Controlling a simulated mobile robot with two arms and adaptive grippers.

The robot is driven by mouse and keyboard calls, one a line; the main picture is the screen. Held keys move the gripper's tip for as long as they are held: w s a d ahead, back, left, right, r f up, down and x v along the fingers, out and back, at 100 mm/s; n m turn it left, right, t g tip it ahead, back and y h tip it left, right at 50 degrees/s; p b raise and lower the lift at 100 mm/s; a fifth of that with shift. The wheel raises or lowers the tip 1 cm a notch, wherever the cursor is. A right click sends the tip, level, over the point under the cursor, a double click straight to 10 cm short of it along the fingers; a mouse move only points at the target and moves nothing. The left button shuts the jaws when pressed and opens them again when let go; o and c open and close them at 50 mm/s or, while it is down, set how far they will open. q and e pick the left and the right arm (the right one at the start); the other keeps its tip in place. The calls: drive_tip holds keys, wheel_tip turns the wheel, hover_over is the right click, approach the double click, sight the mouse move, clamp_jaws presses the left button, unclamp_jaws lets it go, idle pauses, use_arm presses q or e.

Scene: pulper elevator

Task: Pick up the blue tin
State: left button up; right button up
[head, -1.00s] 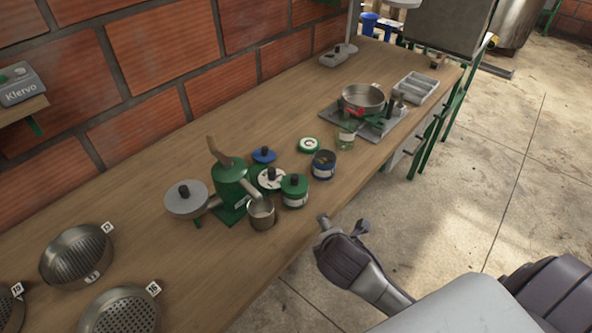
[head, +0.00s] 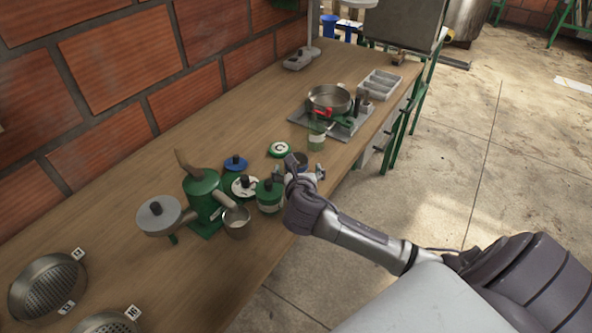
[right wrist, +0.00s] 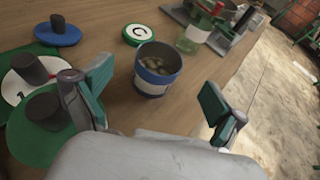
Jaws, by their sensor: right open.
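The blue tin (right wrist: 157,72) is an open round tin with blue bands, a white label and small pale pieces inside. It stands upright on the wooden bench. In the head view the blue tin (head: 301,159) is mostly hidden behind my right gripper (head: 306,171). In the right wrist view my right gripper (right wrist: 156,90) is open and empty. Its fingers are spread left and right of the tin, on the near side, with a gap to each side. I cannot tell how high the fingers are above the bench. My left gripper is not in view.
Green tins with black-knobbed lids (head: 269,195) stand close left of the tin, and a green hand machine (head: 203,195) is beyond them. A blue lid (head: 235,163), a round green-and-white disc (head: 280,149) and a glass jar (head: 317,137) are nearby. The bench edge is close on the right.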

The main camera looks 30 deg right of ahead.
sight(296, 157)
drive_tip(key=x, duration=0.7)
drive_tip(key=shift+a, duration=0.1)
drive_tip(key=c, duration=1.3)
